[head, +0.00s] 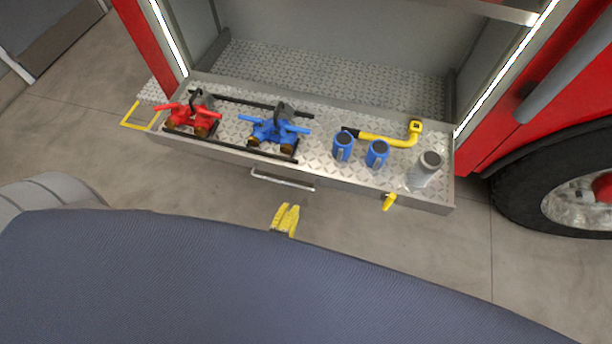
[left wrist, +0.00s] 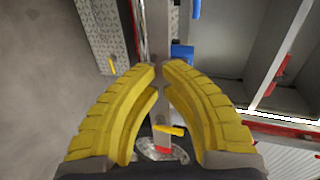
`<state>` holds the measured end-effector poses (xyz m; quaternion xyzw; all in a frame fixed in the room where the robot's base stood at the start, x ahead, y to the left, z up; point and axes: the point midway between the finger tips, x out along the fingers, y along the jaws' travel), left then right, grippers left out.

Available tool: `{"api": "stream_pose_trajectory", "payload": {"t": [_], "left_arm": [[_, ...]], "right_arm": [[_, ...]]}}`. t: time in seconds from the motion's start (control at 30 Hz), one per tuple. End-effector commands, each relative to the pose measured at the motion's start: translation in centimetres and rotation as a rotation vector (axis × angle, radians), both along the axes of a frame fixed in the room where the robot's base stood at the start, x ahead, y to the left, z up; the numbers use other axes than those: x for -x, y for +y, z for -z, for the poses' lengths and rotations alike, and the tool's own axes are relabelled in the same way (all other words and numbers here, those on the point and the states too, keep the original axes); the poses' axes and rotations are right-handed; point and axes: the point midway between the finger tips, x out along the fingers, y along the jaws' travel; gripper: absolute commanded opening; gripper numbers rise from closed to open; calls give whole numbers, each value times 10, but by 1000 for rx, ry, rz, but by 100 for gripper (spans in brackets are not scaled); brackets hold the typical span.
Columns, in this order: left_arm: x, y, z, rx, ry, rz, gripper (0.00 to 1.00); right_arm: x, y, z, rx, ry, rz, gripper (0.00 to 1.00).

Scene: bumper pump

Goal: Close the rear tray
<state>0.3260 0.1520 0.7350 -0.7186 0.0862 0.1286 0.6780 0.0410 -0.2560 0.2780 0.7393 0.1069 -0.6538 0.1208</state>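The rear tray (head: 225,148) is a long metal tread-plate drawer. It is pulled out of the open compartment of the red vehicle in the head view. A bar handle (head: 283,181) runs along the middle of its front face. My left gripper (head: 287,218) has yellow fingers and is in front of the tray, just below the handle in the picture and apart from it. In the left wrist view its curved fingertips (left wrist: 161,68) come together with nothing seen between them. My right gripper is not in view.
The tray carries a red fitting (head: 193,118), a blue fitting (head: 276,130), two blue cups (head: 342,148), a yellow pipe (head: 385,139) and a grey cylinder (head: 427,168). A small yellow piece (head: 389,201) sticks out at its front right. A wheel (head: 550,190) is at right.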

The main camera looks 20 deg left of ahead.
Motion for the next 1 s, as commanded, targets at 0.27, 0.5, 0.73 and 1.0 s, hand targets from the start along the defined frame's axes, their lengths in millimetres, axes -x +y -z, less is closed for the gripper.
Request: {"api": "stream_pose_trajectory", "payload": {"t": [0.27, 0.5, 0.73, 1.0], "left_arm": [[-14, 1, 4, -50, -3, 14, 0], [-49, 3, 14, -50, -2, 15, 0], [-85, 5, 26, -49, -1, 14, 0], [-118, 7, 30, -49, 0, 14, 0]], "right_arm": [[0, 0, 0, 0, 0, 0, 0], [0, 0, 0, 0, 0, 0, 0], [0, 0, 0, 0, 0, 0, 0], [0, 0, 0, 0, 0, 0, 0]]}}
